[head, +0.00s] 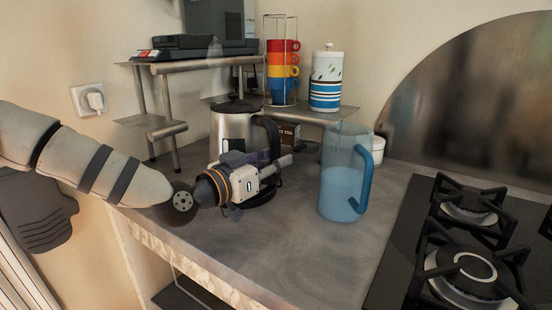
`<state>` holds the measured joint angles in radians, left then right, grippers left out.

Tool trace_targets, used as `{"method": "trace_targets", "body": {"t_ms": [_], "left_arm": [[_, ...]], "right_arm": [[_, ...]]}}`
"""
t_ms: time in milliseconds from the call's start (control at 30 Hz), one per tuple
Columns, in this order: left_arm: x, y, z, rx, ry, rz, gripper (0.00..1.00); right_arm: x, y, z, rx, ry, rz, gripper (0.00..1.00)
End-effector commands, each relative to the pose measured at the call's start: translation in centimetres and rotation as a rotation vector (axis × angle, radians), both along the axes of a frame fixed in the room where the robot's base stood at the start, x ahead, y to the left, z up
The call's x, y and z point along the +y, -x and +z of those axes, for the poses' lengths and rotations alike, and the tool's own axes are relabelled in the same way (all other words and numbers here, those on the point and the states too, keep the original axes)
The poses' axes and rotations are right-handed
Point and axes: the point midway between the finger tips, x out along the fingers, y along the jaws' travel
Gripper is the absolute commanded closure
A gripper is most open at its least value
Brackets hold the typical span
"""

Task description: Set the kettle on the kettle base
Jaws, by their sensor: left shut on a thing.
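The kettle (228,128) is a silver upright jug with a black lid and a black handle on its right side. It stands near the back left of the counter, behind my left gripper. My left gripper (280,165) reaches in from the left and is shut on the kettle's handle (271,138); the grip itself is partly hidden. A black round disc, which looks like the kettle base (262,200), shows low under the gripper. The gripper hides the kettle's bottom, so I cannot tell whether kettle and base touch. My right gripper is not in view.
A blue translucent pitcher (341,185) stands right of the gripper. A gas hob (460,250) fills the right. Behind are a metal shelf (205,62), a rack of coloured cups (283,70) and a striped canister (326,82). The counter's front middle (290,250) is clear.

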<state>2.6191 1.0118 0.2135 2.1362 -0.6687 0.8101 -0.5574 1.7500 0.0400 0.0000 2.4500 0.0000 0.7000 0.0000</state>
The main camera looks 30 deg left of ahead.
Motion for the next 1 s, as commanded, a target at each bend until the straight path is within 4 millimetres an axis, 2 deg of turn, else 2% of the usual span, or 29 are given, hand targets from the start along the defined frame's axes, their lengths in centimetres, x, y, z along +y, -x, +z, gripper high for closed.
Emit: {"method": "trace_targets", "body": {"t_ms": [367,400,733,1000], "left_arm": [[0.0,0.0,-0.3,-0.01,-0.004,-0.001,1.0],[0.0,0.0,-0.2,-0.011,-0.003,-0.001,0.75],[0.1,0.3,-0.7,0.003,0.001,0.001,0.75],[0.7,3.0,-0.4,-0.004,0.002,0.0,0.75]], "right_arm": [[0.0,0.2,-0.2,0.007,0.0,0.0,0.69],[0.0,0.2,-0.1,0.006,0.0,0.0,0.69],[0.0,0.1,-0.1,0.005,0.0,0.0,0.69],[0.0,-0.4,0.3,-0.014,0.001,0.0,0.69]]}}
